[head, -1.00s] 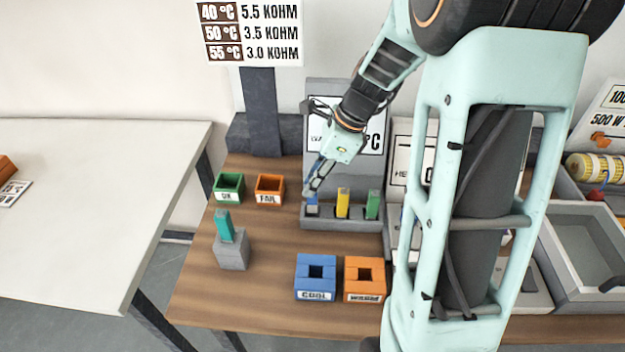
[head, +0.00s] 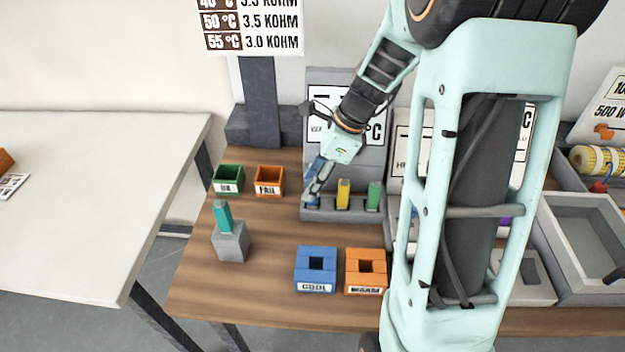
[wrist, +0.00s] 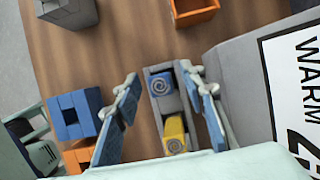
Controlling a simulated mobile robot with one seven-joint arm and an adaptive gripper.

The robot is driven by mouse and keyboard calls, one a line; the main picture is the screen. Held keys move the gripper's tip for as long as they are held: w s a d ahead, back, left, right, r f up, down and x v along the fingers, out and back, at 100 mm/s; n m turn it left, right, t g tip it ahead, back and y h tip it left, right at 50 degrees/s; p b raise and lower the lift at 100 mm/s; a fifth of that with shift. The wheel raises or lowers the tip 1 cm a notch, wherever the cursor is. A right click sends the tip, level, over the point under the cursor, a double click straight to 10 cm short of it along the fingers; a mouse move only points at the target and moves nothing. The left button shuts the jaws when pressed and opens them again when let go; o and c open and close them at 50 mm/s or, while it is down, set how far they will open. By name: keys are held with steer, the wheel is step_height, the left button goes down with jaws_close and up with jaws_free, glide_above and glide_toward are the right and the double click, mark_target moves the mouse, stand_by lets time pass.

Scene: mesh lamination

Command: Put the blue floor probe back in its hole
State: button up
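The blue floor probe (wrist: 162,84) is at the end of the grey rack (wrist: 155,108), beside the yellow probe (wrist: 174,134). Its round top with a spiral mark faces the wrist camera. My gripper (wrist: 160,75) is open, with one finger on each side of the blue probe and gaps showing. In the head view my gripper (head: 313,190) reaches down over the left end of the rack (head: 342,217) and hides most of the blue probe. I cannot tell how deep the probe sits. The yellow probe (head: 343,194) and green probe (head: 374,196) stand upright in the rack.
A teal piece stands in a grey block (head: 231,248) at left. Green (head: 228,187) and orange (head: 268,189) bins are behind it. Blue COOL (head: 315,282) and orange (head: 366,280) holders stand in front of the rack. My arm covers the right side. Wood left of the holders is clear.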

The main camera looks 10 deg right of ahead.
steer(key=v, duration=1.2)
